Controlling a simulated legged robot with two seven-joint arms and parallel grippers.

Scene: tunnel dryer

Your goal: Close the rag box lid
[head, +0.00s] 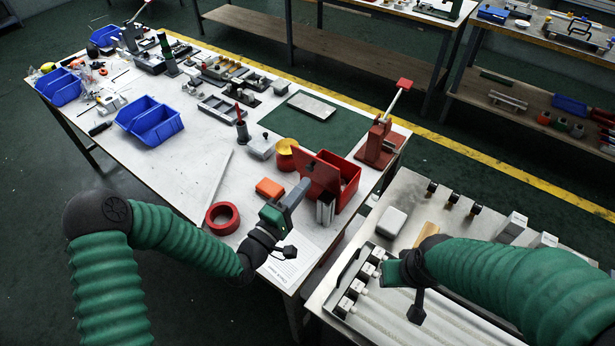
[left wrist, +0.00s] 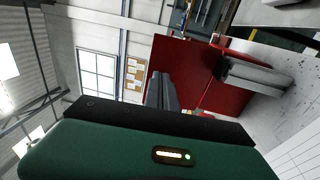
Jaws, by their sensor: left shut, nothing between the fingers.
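The red rag box (head: 349,193) stands near the right end of the white workbench. Its lid (head: 316,172) is raised and leans on the side toward my left gripper; the box looks open. In the left wrist view the lid (left wrist: 178,72) is a large red panel just beyond the fingers. My left gripper (head: 303,186) is shut and empty, close beside the lid; I cannot tell whether it touches. Its fingers also show in the left wrist view (left wrist: 160,92). My right gripper (head: 388,270) hangs over the pale table at right; its fingers are not clear.
Grey metal blocks (head: 325,210) stand against the box front. An orange block (head: 270,188), a red tape roll (head: 222,217) and a yellow round item (head: 286,154) lie nearby. A red lever press (head: 378,142) stands behind the box.

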